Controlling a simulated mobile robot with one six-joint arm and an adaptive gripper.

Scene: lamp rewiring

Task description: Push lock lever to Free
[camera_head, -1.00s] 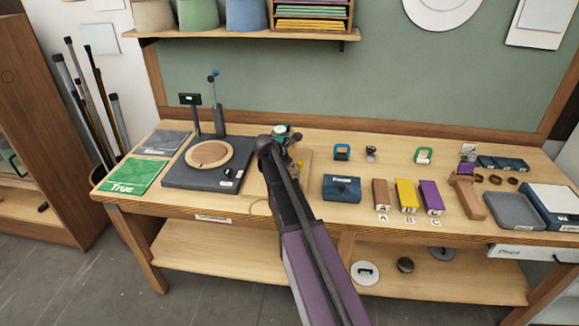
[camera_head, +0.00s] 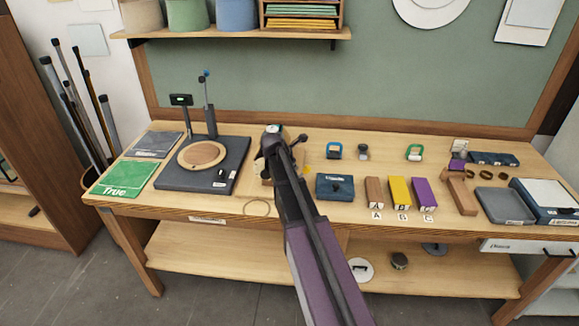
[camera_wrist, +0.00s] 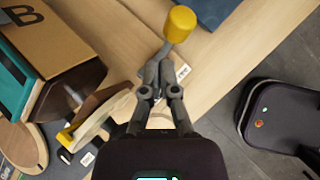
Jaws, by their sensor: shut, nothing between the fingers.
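In the wrist view, my gripper (camera_wrist: 160,84) is shut and empty. A yellow cylindrical knob (camera_wrist: 180,23) on a short grey stem stands just beyond the fingertips; it looks like the lock lever. The stem appears very close to the tips, but I cannot tell whether they touch. No Free marking can be read here. In the head view, a small yellow part (camera_head: 306,169) shows just right of my arm's end, which hides my fingertips and most of the fixture there. I cannot tell which position the lever is in.
A dark base with a round wooden disc (camera_head: 202,155) and a blue-tipped post (camera_head: 206,76) stands left of my arm. A blue box (camera_head: 335,187) and coloured blocks (camera_head: 399,192) stand to the right. A cord loop (camera_head: 257,208) lies near the front edge.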

